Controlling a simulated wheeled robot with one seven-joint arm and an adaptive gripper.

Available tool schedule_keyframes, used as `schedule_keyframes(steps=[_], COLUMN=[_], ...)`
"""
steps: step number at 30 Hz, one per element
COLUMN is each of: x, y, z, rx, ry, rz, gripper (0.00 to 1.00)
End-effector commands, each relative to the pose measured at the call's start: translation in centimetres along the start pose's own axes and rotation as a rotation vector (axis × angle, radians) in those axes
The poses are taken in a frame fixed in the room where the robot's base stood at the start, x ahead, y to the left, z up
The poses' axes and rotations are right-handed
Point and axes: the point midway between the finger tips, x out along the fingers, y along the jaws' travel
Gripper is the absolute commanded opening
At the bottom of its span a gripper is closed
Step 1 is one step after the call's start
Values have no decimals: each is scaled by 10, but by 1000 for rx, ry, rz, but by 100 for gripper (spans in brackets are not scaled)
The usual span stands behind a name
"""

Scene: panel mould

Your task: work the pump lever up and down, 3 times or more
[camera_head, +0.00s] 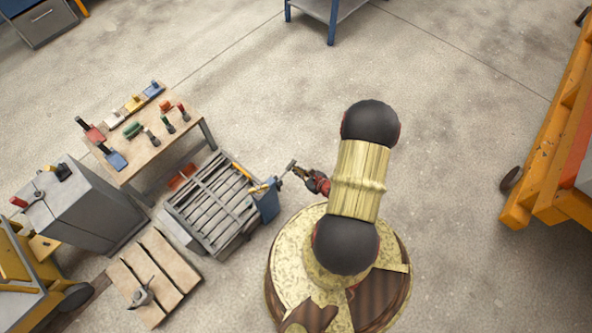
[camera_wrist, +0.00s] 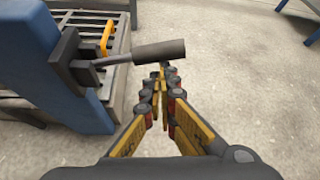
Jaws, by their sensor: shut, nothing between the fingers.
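The pump lever (camera_wrist: 160,51) has a dark cylindrical grip on a thin metal rod, fixed to a dark bracket (camera_wrist: 78,58) on a blue housing (camera_wrist: 45,65). It points sideways from the housing, to the right in the wrist view. In the head view the lever (camera_head: 286,171) is small, beside the blue housing (camera_head: 267,203). My gripper (camera_wrist: 161,74) is shut and empty, its fingertips close to the underside of the dark grip in the picture. I cannot tell whether they touch it. In the head view my gripper (camera_head: 302,172) is just right of the lever.
The housing adjoins a grey slatted frame (camera_head: 210,205) with a yellow handle (camera_wrist: 106,38). A wooden tool table (camera_head: 150,135), grey cabinet (camera_head: 85,205) and pallet (camera_head: 150,275) stand left. An orange frame (camera_head: 550,150) is at far right. Floor between is clear.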

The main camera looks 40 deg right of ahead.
Motion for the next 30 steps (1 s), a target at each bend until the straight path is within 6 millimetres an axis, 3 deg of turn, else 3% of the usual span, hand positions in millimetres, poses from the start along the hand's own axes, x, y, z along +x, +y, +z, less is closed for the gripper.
schedule_keyframes(steps=[9, 30], x=[-7, -7], y=[0, 1], z=[13, 13], rx=[0, 1], ry=[-1, 0], rz=[0, 1], gripper=[0, 0])
